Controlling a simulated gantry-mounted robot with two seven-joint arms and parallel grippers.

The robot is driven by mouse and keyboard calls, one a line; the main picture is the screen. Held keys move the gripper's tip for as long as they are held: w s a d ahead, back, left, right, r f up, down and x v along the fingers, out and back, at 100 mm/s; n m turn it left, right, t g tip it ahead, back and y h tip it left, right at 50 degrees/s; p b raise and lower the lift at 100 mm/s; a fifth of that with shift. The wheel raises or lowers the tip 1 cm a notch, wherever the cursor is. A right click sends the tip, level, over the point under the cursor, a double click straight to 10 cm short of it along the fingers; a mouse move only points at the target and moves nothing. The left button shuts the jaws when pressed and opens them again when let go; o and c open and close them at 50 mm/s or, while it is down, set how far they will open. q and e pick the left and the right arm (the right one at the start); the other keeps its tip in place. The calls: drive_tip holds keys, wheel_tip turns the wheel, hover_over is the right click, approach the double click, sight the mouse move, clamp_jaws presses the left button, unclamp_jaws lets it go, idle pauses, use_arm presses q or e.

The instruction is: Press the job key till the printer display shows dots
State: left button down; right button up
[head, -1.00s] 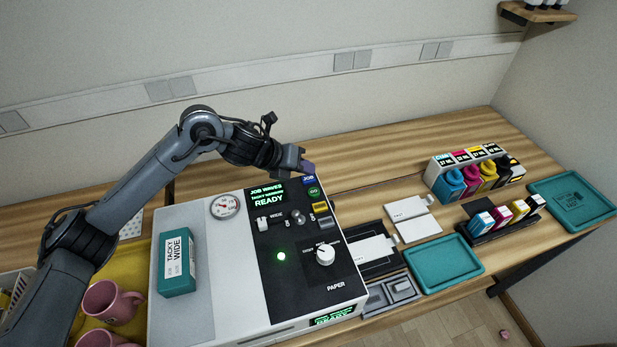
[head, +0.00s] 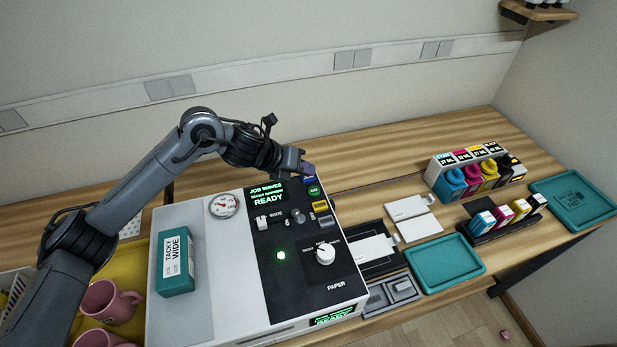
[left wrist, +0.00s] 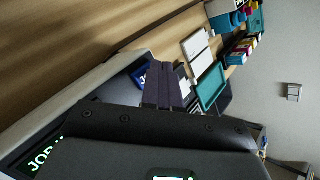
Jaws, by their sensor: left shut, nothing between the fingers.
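The printer (head: 185,310) has a black control panel with a green-lit display (head: 268,194) reading "JOB WAVES" and "READY", with a small middle line. The blue job key (head: 310,180) is at the panel's far right corner, partly covered by my left gripper (head: 308,168). In the left wrist view, the blue key (left wrist: 139,75) shows just beside the shut, empty fingertips (left wrist: 165,80). I cannot tell whether they touch it. Part of the display (left wrist: 42,157) also shows there. My right gripper is out of view.
A green key (head: 314,190), yellow key (head: 320,206), levers and a white knob (head: 325,254) share the panel. Pink mugs (head: 105,303) are at left; ink bottles (head: 470,180) and teal trays (head: 445,265) at right.

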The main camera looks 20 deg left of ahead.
sight(305, 178)
use_arm(q)
drive_tip(key=shift+f+b, duration=0.4)
drive_tip(key=shift+f, duration=0.05)
idle(0.7)
drive_tip(key=shift+r, duration=0.1)
idle(0.3)
drive_tip(key=shift+r+p, duration=0.7)
drive_tip(key=shift+r, duration=0.1)
drive_tip(key=shift+r, duration=0.15)
wheel_tip(305, 178, up, 5)
drive_tip(key=p, duration=0.3)
drive_tip(key=shift+f+p, duration=0.2)
drive_tip(key=shift+p, duration=0.1)
idle(0.5)
